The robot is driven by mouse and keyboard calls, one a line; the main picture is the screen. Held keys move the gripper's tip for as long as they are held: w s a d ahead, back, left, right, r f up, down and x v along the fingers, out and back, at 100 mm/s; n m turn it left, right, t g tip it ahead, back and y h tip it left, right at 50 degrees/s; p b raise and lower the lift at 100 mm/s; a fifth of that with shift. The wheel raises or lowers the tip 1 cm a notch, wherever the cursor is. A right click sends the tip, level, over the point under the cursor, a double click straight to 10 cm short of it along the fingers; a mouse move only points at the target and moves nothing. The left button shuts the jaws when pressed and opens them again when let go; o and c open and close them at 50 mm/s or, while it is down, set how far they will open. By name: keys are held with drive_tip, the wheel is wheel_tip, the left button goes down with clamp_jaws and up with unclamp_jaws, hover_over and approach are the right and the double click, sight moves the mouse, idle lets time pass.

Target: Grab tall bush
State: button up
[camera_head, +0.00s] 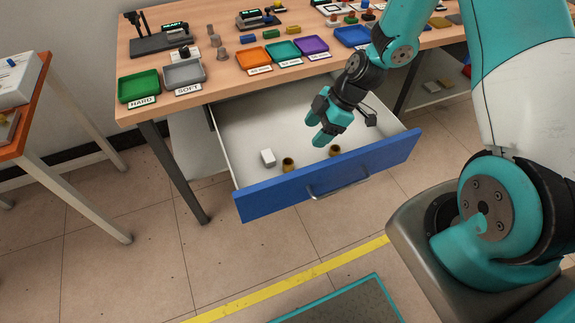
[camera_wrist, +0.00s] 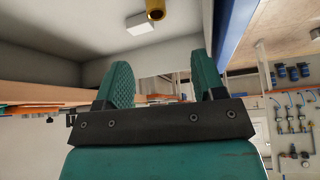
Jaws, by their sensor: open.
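Two brass-coloured bushings stand in the open drawer: a left bushing (camera_head: 288,164) and a right bushing (camera_head: 335,150), both near the drawer front. The left one looks somewhat larger; I cannot be sure which is the tall one. My gripper (camera_head: 318,122) is open and empty, above the drawer and behind the bushings, apart from both. In the wrist view the teal fingers (camera_wrist: 163,78) are spread with nothing between them. One brass bushing (camera_wrist: 156,9) shows at that view's top edge, partly cut off, next to a white block (camera_wrist: 140,24).
The white block (camera_head: 268,157) lies left of the bushings. The drawer's blue front (camera_head: 330,180) with its handle and the white side walls surround them. The workbench (camera_head: 222,84) above holds coloured trays, including a green tray (camera_head: 139,87). The drawer floor behind the bushings is mostly clear.

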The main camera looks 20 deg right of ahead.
hover_over(290, 161)
drive_tip(key=s+d, duration=0.2)
drive_tip(key=f, duration=0.6)
drive_tip(key=shift+d+f, duration=0.1)
drive_tip(key=shift+d, duration=0.1)
drive_tip(key=shift+w+p+x, duration=0.15)
drive_tip(key=shift+p+x, duration=0.15)
drive_tip(key=shift+x, duration=1.25)
drive_tip(key=shift+w+p+x, duration=0.2)
drive_tip(key=shift+p+x, duration=0.1)
drive_tip(key=shift+x, duration=1.3)
drive_tip(key=shift+d, duration=0.1)
drive_tip(key=shift+c, duration=0.2)
drive_tip(key=c, duration=1)
